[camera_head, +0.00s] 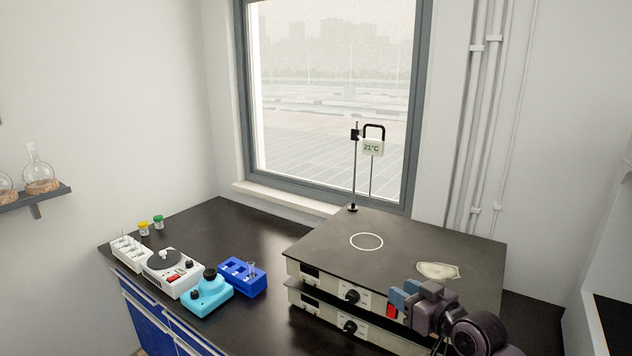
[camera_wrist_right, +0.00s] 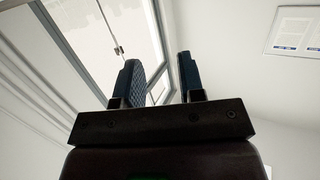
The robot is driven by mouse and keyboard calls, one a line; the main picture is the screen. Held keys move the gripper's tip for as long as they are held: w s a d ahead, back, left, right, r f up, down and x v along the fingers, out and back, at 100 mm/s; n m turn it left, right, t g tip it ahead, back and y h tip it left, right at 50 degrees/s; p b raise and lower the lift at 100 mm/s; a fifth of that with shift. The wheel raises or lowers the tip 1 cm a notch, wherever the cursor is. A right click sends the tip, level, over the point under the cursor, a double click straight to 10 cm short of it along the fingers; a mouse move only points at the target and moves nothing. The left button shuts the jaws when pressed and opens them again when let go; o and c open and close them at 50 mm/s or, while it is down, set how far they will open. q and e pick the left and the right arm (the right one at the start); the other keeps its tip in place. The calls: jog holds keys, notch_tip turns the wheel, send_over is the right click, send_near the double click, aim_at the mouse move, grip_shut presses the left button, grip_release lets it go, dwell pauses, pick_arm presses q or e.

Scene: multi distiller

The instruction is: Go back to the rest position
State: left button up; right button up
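My right gripper (camera_head: 402,297) is in front of the stacked hotplates (camera_head: 335,282), at their front right in the head view, with its arm coming in from the bottom right. In the right wrist view the same gripper (camera_wrist_right: 160,75) has its two dark padded fingers apart, with nothing between them. My left gripper is not in view.
The black bench (camera_head: 245,222) holds a white device (camera_head: 172,272), a turquoise device (camera_head: 207,293) and a blue rack (camera_head: 243,277). A pale irregular piece (camera_head: 438,270) lies on the hotplate top. A thermometer (camera_head: 372,146) hangs on a stand. The bench's back left is mostly clear.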

jog(key=s+d+f+m+h, duration=0.1)
jog(key=s+d+f+h, duration=0.1)
jog(key=s+f, duration=0.5)
jog(key=s+d+f+m+h, duration=0.1)
jog(key=s+d+f+h, duration=0.1)
jog(key=s+f, duration=0.5)
jog(key=s+d+f+m+g+h, duration=0.1)
jog(key=s+d+f+m+h, duration=0.1)
jog(key=s+f, duration=0.5)
jog(key=shift+d+f, duration=0.35)
jog(key=shift+d, duration=0.35)
jog(key=s+d+f+m+g+h, duration=0.15)
jog(key=s+f, duration=0.25)
jog(key=s, duration=0.6)
notch_tip(320, 180, down, 10)
jog(key=b, duration=1)
jog(key=shift+d+f+h, duration=0.15)
jog(key=shift+d+h, duration=0.2)
jog(key=shift+h, duration=0.1)
jog(key=shift+s+n, duration=0.1)
jog(key=shift+n, duration=0.15)
